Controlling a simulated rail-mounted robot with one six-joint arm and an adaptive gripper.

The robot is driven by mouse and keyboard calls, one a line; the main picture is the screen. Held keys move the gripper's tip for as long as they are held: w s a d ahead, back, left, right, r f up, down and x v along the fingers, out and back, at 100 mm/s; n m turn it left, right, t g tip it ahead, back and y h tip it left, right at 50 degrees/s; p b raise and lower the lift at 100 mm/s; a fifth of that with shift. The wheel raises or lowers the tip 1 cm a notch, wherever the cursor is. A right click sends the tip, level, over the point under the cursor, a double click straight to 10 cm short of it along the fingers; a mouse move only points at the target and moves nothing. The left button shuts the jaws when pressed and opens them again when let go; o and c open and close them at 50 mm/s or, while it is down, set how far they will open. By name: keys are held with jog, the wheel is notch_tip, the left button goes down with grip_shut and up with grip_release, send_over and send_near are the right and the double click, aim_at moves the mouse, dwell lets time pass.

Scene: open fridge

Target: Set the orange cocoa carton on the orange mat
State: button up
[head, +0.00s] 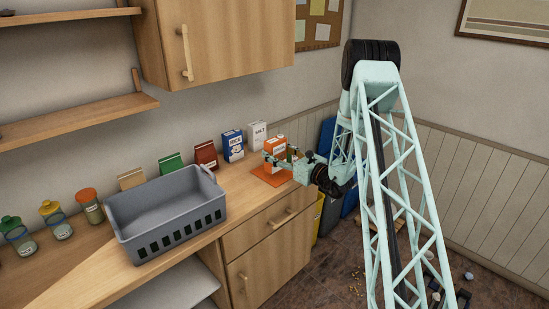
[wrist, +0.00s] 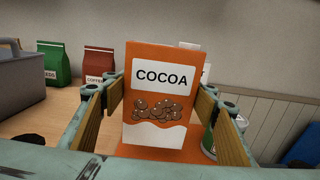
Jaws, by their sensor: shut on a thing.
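The orange cocoa carton (head: 275,147) is upright at the far end of the counter, and its COCOA label faces me in the wrist view (wrist: 160,105). My gripper (head: 279,159) is shut on the carton, with one wood-toned finger pad on each side of it; the jaws also show in the wrist view (wrist: 161,108). The orange mat (head: 268,179) lies on the counter under the carton, and part of it shows below the carton in the wrist view (wrist: 135,151). I cannot tell whether the carton's base touches the mat.
A grey crate (head: 168,226) stands on the counter to the left. Blue (head: 233,146) and white SALT (head: 258,135) boxes, several bags and jars line the wall. A green can (wrist: 210,140) is close to the carton's right. Blue and yellow bins (head: 330,212) stand past the counter's end.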

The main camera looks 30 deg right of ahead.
jog(key=shift+w+d+f, duration=0.1)
jog(key=shift+w+d, duration=0.15)
jog(key=shift+w, duration=0.5)
jog(key=shift+w+d, duration=0.2)
jog(key=shift+w, duration=0.5)
jog(key=shift+f+b, duration=0.5)
jog(key=shift+f, duration=1.25)
jog(key=shift+f, duration=0.15)
jog(key=o, duration=0.9)
jog(key=p+v, duration=0.1)
jog(key=v, duration=1.1)
